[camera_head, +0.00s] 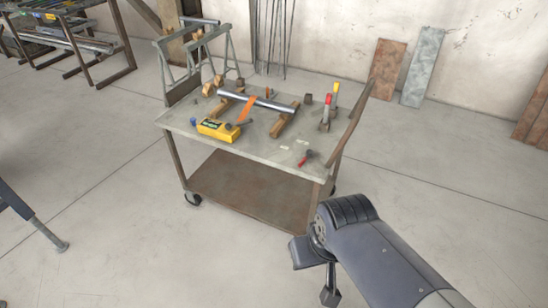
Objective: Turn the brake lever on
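I cannot make out a brake lever anywhere in the head view. My gripper (316,273) is at the lower middle, at the end of my dark grey arm, over bare floor in front of the cart. It touches nothing that I can see. A dark frame part with a grey leg and foot (50,236) enters at the left edge. The rest of it is outside the picture.
A wheeled cart (255,154) stands ahead, holding a metal tube (262,101), a yellow box (217,130), a red-handled tool (305,158) and clamps. A rack (97,46) is at the back left. Panels (422,68) lean on the wall. The floor at right is clear.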

